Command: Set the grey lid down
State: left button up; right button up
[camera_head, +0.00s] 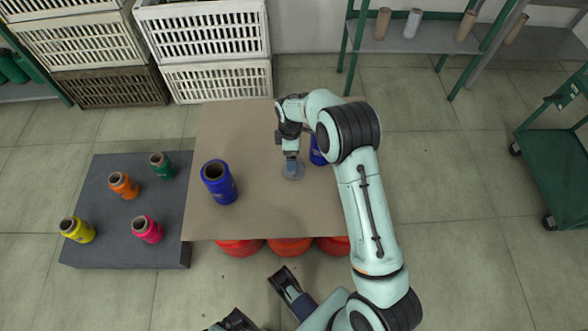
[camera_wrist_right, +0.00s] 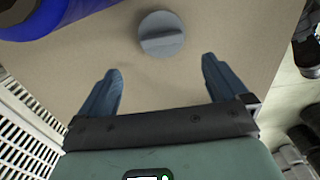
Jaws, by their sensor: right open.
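The grey lid (camera_head: 295,173) is a small round disc with a raised bar across its top. It lies flat on the brown tabletop (camera_head: 255,125), near the middle. In the right wrist view the lid (camera_wrist_right: 161,36) sits beyond the fingertips, apart from both. My right gripper (camera_head: 291,158) points down just above the lid; in the wrist view its two fingers (camera_wrist_right: 161,75) are spread with nothing between them. Dark, blue-grey parts at the bottom of the head view may be my left gripper (camera_head: 262,300); its jaw state is unclear.
A blue spool (camera_head: 219,185) stands left of the lid; another blue spool (camera_head: 317,152) is partly hidden behind my right arm. Several coloured spools stand on a dark grey platform (camera_head: 110,245) at left. Orange-red round things (camera_head: 288,246) show under the table's front edge.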

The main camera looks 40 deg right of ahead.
notch_tip(320, 180, down, 4)
jog(key=f, duration=0.1)
jog(key=f+b, duration=0.1)
jog(key=f, duration=0.1)
jog(key=s+f, duration=0.1)
jog(key=f, duration=0.1)
jog(key=shift+d+b, duration=0.3)
pick_arm(q)
jog(key=w+f, duration=0.1)
jog(key=w+a+f, duration=0.1)
jog(key=shift+w+a+f+t, duration=0.1)
jog(key=shift+w+a+t, duration=0.05)
jog(key=shift+w+t, duration=0.25)
pick_arm(e)
jog(key=shift+c, duration=0.3)
jog(key=c, duration=1)
jog(key=shift+o, duration=0.2)
jog(key=shift+r, duration=0.15)
pick_arm(q)
jog(key=s+d+r+g+p, duration=0.1)
jog(key=s+r+p, duration=0.2)
jog(key=s+r, duration=0.1)
jog(key=shift+s+d+p, duration=0.15)
jog(key=shift+d+p, duration=0.2)
pick_arm(e)
notch_tip(320, 180, up, 20)
